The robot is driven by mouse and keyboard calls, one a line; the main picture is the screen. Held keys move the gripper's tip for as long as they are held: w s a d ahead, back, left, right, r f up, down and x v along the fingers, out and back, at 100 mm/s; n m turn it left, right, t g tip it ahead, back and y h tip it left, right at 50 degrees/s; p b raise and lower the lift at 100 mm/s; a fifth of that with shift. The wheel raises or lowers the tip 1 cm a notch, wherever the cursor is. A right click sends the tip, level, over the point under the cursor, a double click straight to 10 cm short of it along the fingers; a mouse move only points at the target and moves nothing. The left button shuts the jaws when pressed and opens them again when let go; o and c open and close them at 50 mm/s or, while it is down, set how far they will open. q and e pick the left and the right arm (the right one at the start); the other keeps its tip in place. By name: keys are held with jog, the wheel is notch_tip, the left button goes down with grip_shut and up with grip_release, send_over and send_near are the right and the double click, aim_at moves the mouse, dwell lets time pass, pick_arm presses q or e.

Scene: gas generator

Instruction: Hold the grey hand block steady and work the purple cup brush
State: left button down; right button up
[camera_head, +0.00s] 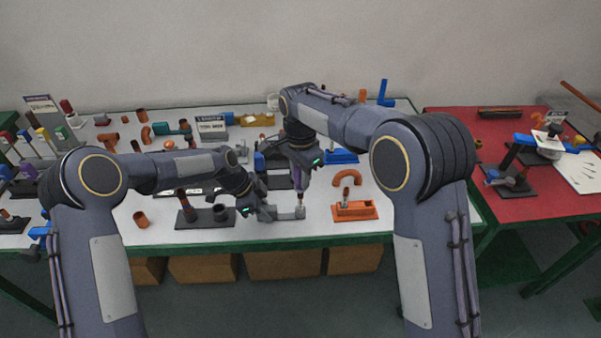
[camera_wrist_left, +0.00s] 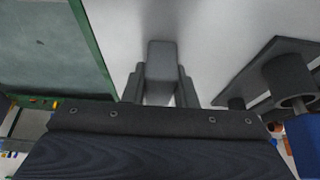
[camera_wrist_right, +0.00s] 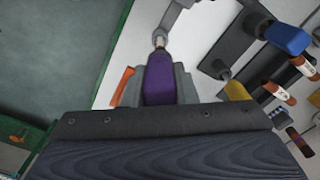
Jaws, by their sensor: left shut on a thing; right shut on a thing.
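The grey hand block (camera_head: 291,213) lies at the front of the white table. My left gripper (camera_head: 268,212) is shut on its left end; the left wrist view shows the block (camera_wrist_left: 162,62) between the fingers (camera_wrist_left: 160,88). My right gripper (camera_head: 303,172) is shut on the purple cup brush (camera_head: 301,190) and holds it upright, tip down, over the block's right end. In the right wrist view the purple handle (camera_wrist_right: 159,80) sits between the fingers (camera_wrist_right: 157,88), and its metal tip (camera_wrist_right: 159,40) reaches the grey block (camera_wrist_right: 173,17). Whether the tip touches is unclear.
An orange tray (camera_head: 355,213) stands to the right of the block. A black stand with cylinders (camera_head: 205,216) stands to the left. An orange curved pipe (camera_head: 348,177) and a blue part (camera_head: 341,156) lie behind. The green table edge (camera_head: 270,243) is close in front.

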jog(key=shift+f, duration=1.4)
jog(key=n, duration=0.6)
jog(key=shift+n, duration=0.4)
jog(key=m, duration=1.3)
jog(key=shift+m, duration=0.3)
jog(key=n, duration=0.6)
jog(key=shift+n, duration=0.4)
jog(key=shift+f, duration=0.1)
